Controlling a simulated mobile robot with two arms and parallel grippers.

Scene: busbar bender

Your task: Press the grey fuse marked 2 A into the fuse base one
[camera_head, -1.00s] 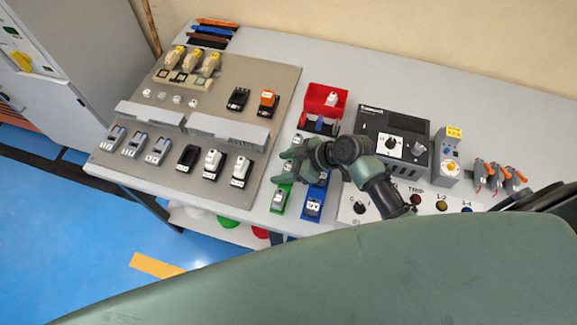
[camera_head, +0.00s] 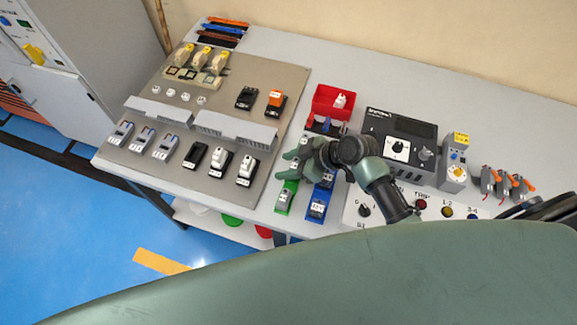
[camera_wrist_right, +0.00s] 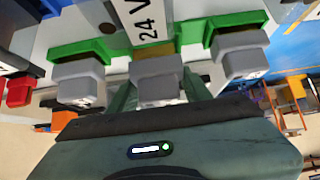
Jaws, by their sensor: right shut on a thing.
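My right gripper (camera_head: 288,164) is over the green fuse holder (camera_head: 284,196) on the bench, to the right of the grey board. In the right wrist view it is shut on the middle grey fuse (camera_wrist_right: 156,72), which is at the green holder; I cannot tell whether it is still seated. Its marking is not readable. Other grey fuses stand to its left (camera_wrist_right: 80,80) and right (camera_wrist_right: 240,55). On the board is a row of black fuse bases: the left one (camera_head: 195,156) looks empty, the other two carry white fuses (camera_head: 220,160). Which is base one is not readable.
A blue holder (camera_head: 318,206) stands right of the green one. A red bin (camera_head: 326,99) is behind the gripper. A black-topped device (camera_head: 400,136) and a control panel are to the right. Grey duct covers (camera_head: 235,129) rise behind the black bases.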

